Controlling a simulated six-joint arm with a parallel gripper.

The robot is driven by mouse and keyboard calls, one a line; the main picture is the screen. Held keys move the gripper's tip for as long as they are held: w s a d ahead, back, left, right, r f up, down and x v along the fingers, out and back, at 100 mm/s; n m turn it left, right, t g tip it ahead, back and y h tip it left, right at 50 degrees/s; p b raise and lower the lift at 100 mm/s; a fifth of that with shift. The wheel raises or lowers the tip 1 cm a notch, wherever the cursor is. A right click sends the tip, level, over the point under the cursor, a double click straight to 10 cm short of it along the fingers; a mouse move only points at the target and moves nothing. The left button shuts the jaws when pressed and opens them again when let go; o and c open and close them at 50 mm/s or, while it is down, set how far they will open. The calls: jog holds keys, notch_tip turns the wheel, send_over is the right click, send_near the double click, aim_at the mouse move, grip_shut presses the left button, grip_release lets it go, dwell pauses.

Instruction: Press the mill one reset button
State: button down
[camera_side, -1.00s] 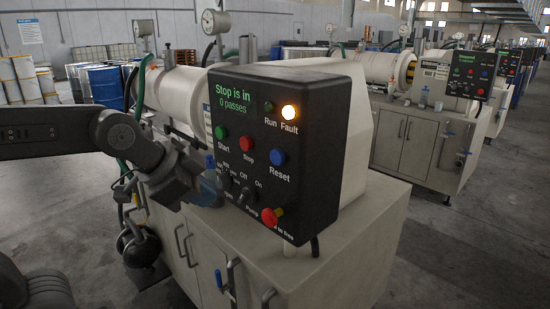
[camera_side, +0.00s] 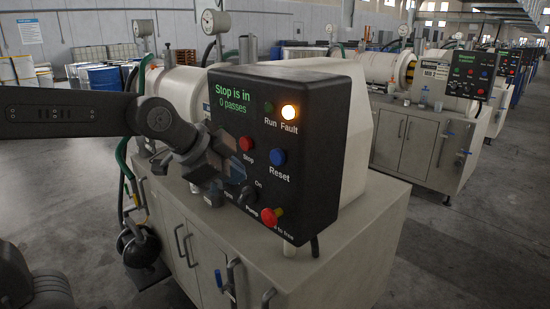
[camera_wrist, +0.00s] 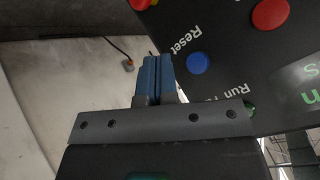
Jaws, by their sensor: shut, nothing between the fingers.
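The black control panel (camera_side: 315,180) stands on the nearest mill; its screen reads "Stop is in, 0 passes". The blue button (camera_side: 278,157) labelled Reset is on its right half, below the lit amber Fault lamp (camera_side: 288,112). My gripper (camera_side: 232,162) is in front of the panel's left half, left of the Reset button, and hides the Start button. In the wrist view, my gripper's blue fingers (camera_wrist: 152,66) are together and empty. The Reset button (camera_wrist: 197,63) shows just right of the fingertips there; whether they touch the panel I cannot tell.
The red Stop button (camera_side: 246,143) is close to my gripper. A red mushroom button (camera_side: 270,217) with a yellow collar and a black selector knob (camera_side: 248,196) sit lower on the panel. Another mill with its own panel (camera_side: 472,74) stands behind at right.

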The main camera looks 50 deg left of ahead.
jog(key=shift+w, duration=2.75)
jog(key=shift+w, duration=0.15)
jog(key=shift+w, duration=0.3)
jog(key=shift+w, duration=0.45)
dwell(0.4)
dwell(0.4)
jog(key=shift+s, duration=0.9)
jog(key=s, duration=0.5)
